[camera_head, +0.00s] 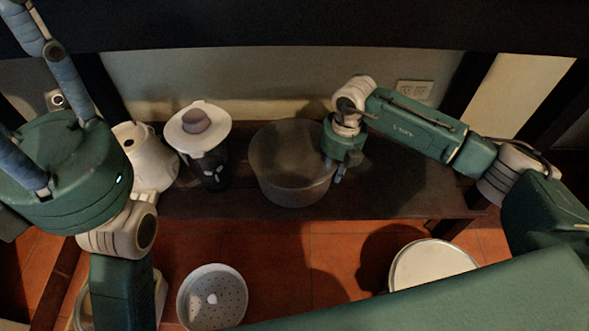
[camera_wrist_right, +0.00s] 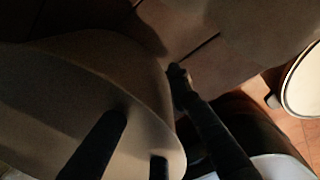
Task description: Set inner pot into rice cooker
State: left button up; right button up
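A large grey round pot (camera_head: 288,165), perhaps the inner pot, stands open-topped at the middle of the wooden shelf. My right gripper (camera_head: 337,170) is at its right rim, pointing down. In the right wrist view the pot's pale curved wall (camera_wrist_right: 130,75) fills the left side. The dark fingers of the right gripper (camera_wrist_right: 148,95) appear spread around the rim, with a wide gap between them. A white round open vessel (camera_head: 432,265) is at the lower right, possibly the rice cooker; I cannot tell.
A rounded white appliance (camera_head: 148,160) and a dark jar-like appliance (camera_head: 210,165) with a white top stand left of the pot on the shelf (camera_head: 400,195). A white perforated basket (camera_head: 212,297) is below, over the red tiled floor. The shelf right of the pot is clear.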

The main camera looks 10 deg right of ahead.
grip_shut()
